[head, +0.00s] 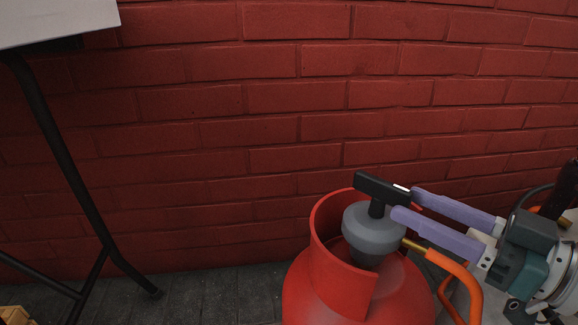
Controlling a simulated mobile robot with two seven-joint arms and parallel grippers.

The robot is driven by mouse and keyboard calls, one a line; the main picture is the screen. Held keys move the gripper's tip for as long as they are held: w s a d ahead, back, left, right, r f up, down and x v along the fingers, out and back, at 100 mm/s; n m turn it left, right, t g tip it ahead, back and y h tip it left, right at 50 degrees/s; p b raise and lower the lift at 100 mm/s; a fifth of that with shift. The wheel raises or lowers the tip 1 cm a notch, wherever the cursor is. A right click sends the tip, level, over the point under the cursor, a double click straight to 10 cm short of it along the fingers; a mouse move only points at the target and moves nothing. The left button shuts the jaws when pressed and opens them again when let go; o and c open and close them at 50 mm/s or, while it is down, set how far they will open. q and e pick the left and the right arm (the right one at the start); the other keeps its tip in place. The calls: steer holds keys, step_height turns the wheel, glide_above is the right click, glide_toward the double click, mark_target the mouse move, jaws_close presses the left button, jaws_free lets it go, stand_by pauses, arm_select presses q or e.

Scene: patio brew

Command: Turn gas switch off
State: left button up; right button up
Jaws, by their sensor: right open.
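A red gas bottle (330,291) stands on the floor at the lower right, its collar open towards me. A grey regulator (372,236) sits on top of it, inside the collar. The black gas switch (377,187) is a bar handle on a short stem above the regulator. My right gripper (406,202) comes in from the right with its two purple fingers open. The fingertips are at the right end of the switch bar, which appears to lie between them; I cannot tell whether they touch it. My left gripper is out of view.
An orange hose (460,276) with a brass fitting runs from the regulator to the right, below my right gripper. A red brick wall (240,150) stands close behind. A table with a pale top (60,20) and dark legs (75,180) is at the left. The dark floor between is clear.

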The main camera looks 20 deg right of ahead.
mark_target(354, 179)
steer(key=b+x, duration=0.1)
steer(key=x, duration=0.4)
steer(key=shift+d+f+b, duration=0.1)
steer(key=shift+b, duration=0.25)
steer(key=shift+w+a, duration=0.2)
steer(key=shift+w, duration=0.15)
jaws_close()
